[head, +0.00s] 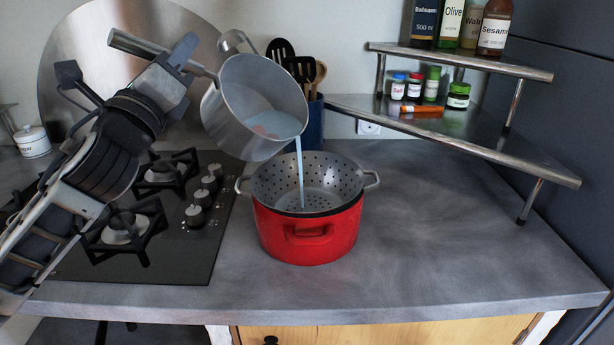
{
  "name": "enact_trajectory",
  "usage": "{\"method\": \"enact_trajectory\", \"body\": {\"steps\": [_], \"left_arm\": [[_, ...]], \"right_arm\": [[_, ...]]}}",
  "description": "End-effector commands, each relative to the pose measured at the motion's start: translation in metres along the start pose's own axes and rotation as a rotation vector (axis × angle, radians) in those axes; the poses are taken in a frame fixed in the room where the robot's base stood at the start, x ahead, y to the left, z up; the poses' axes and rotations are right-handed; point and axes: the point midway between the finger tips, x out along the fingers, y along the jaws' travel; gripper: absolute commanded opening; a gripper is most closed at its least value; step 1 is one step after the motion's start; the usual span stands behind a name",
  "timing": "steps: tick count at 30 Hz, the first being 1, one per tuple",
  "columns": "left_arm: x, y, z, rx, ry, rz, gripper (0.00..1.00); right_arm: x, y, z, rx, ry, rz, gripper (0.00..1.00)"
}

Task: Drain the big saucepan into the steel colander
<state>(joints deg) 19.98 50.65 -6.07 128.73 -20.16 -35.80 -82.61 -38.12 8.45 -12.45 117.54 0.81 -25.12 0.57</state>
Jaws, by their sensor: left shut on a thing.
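My left gripper (188,65) is shut on the long handle of the big saucepan (228,118). The grey metal saucepan is held in the air, tilted steeply to the right. Pale bluish liquid (278,124) lies at its lower rim, and a thin stream (300,170) runs down from there. The steel colander (335,171), with round holes and two side handles, sits in the top of a red pot (309,240) on the counter. The stream falls into the colander. My right gripper is out of view.
A black gas hob (180,262) with knobs is at left. A blue utensil holder (314,130) stands behind the colander. A two-tier steel shelf (460,62) with spice jars and bottles is at back right. The grey counter (460,235) is clear at right.

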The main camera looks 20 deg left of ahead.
Motion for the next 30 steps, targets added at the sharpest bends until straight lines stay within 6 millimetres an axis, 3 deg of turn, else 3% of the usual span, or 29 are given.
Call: {"method": "enact_trajectory", "body": {"steps": [30], "left_arm": [[0.000, -0.014, 0.005, 0.058, -0.015, -0.041, 0.00]], "right_arm": [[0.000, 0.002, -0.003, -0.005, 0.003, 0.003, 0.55]]}}
